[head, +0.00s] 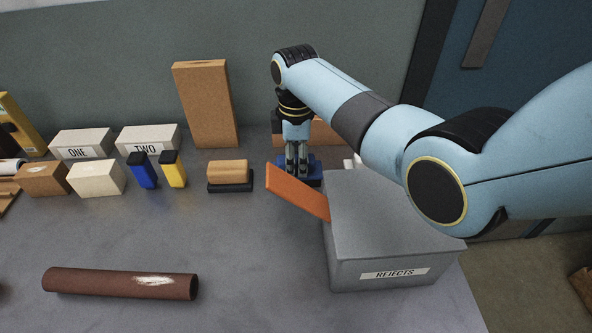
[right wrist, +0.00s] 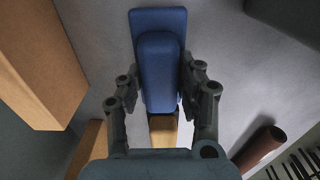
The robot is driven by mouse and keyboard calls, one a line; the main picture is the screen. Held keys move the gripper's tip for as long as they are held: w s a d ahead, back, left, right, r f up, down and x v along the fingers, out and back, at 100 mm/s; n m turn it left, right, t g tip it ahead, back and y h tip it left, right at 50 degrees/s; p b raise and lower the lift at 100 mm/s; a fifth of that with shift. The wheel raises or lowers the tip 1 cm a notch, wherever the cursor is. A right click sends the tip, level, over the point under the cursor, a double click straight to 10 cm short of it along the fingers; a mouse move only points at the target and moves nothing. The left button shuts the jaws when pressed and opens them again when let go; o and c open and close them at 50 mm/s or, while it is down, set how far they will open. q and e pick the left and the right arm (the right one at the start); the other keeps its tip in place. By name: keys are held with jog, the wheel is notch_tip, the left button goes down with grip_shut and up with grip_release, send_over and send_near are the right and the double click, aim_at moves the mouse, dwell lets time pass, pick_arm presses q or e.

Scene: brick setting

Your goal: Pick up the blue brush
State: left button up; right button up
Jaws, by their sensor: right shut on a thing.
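The blue brush (head: 313,172) sits on the grey table behind the orange slanted board, which hides part of it. In the right wrist view the blue brush (right wrist: 160,70) is a long rounded block on a wider flat blue base. My right gripper (head: 297,168) points down over it. Its fingers (right wrist: 160,72) are closed on the two long sides of the rounded upper part. No clear gap shows between the brush and the table. My left gripper is not in view.
An orange board (head: 296,192) leans against the grey REJECTS box (head: 385,225). A wooden-topped brush (head: 228,172) lies left of the gripper, and a tall brick (head: 206,105) stands behind. A brown pipe (head: 120,284) lies in front. The middle front of the table is clear.

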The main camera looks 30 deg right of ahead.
aim_at(296, 158)
jog(key=shift+s+f, duration=0.15)
jog(key=shift+f, duration=0.05)
grip_shut()
notch_tip(296, 158, up, 10)
jog(key=shift+r+p, duration=0.1)
jog(key=shift+p, duration=0.25)
